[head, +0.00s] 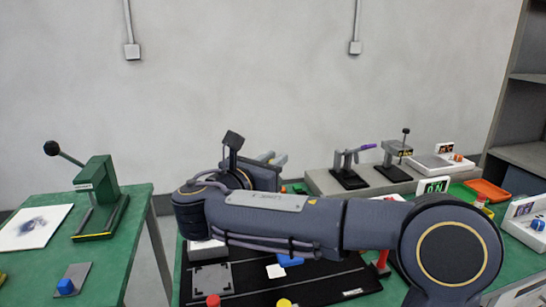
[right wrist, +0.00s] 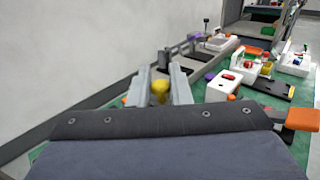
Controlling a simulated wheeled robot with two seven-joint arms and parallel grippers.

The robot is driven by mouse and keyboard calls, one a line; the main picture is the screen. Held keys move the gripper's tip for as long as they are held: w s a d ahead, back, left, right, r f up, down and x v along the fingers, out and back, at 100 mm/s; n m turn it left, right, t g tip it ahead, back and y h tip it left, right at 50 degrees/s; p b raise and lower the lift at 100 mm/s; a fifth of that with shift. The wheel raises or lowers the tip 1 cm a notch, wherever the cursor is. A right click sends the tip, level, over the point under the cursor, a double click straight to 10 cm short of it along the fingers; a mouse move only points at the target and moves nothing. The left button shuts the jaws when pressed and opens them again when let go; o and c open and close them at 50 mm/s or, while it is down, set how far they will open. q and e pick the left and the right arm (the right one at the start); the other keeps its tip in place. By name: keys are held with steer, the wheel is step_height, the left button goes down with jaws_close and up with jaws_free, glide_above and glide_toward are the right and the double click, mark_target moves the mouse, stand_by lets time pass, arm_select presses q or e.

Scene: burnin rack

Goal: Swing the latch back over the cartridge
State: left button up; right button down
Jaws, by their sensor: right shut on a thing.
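My right gripper (head: 276,160) reaches over the green bench, its forearm crossing the head view. In the right wrist view its two grey fingers (right wrist: 161,87) stand on either side of a yellow knob (right wrist: 160,91) and are shut on it. The knob looks like a handle, but what it is fixed to is hidden behind the gripper body. I cannot make out the latch or cartridge in the head view; my right arm covers the middle of the bench. My left gripper is not in view.
A black mat (head: 335,284) with a blue block (head: 290,260) and a white card (head: 275,271) lies in front of my arm. Toggle clamps (head: 348,170) stand on a grey ledge behind. An orange tray (head: 486,190) is at the right. A green press (head: 98,195) stands on the left table.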

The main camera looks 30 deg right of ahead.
steer(key=c, duration=1.5)
jaws_free()
steer(key=shift+o, duration=0.2)
steer(key=v, duration=0.7)
steer(key=shift+s+a+p, duration=0.2)
steer(key=shift+a+p, duration=0.15)
steer(key=shift+f, duration=0.1)
